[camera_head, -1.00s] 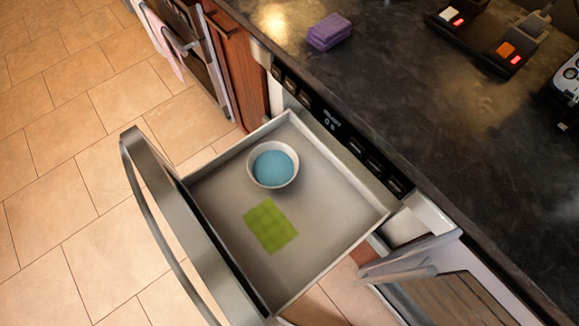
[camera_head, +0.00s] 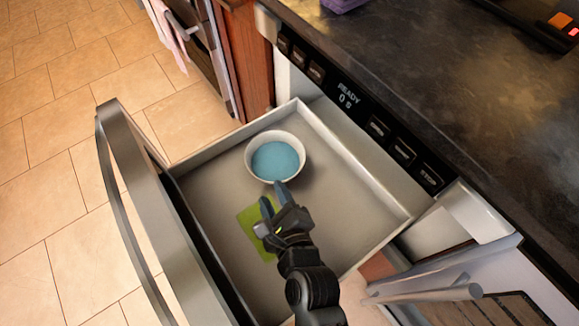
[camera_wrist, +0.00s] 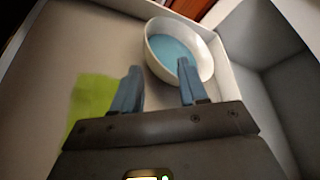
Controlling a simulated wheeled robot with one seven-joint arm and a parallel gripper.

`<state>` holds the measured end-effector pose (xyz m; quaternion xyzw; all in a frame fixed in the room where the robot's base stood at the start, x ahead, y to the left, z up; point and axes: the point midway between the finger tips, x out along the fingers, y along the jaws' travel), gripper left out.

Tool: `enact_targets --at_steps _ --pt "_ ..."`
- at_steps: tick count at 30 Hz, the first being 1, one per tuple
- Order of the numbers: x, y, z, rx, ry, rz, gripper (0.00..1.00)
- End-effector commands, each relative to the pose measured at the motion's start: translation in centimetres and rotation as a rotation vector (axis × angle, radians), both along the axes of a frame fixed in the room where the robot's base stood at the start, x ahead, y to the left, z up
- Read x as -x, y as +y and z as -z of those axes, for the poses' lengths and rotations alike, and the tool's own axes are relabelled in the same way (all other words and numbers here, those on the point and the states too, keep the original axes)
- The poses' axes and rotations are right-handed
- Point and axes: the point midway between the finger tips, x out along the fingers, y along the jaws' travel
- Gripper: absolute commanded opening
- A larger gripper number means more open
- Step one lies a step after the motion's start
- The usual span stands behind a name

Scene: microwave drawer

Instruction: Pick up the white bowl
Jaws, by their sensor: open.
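The white bowl (camera_head: 255,146), with a blue inside or contents, sits upright in the open microwave drawer (camera_head: 340,215), near its back left corner. My gripper (camera_head: 273,196) is over the drawer, just on the near side of the bowl, open and empty. In the wrist view the bowl (camera_wrist: 206,62) lies just beyond the two blue fingertips, and the right fingertip overlaps its near rim in the picture. My gripper (camera_wrist: 160,82) has a clear gap between its fingers there. I cannot tell whether a finger touches the bowl.
A green cloth-like square (camera_head: 247,222) lies flat on the drawer floor, partly under my gripper in view. The drawer's front with its curved handle (camera_head: 128,200) stands at the left. A dark counter (camera_head: 430,90) overhangs at the right. The drawer's right part is clear.

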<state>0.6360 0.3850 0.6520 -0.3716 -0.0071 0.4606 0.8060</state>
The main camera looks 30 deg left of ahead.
Motion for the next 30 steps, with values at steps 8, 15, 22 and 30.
enact_targets --at_steps 8,15,22,30 --pt "-0.8 4.1 0.9 -0.08 0.121 -0.027 0.43" --pt "-2.1 5.8 1.6 -0.08 0.121 -0.026 0.43" --pt "-4.0 7.5 2.9 -0.081 0.119 -0.026 0.43" --pt "-5.2 9.3 3.6 -0.08 0.12 -0.025 0.43"
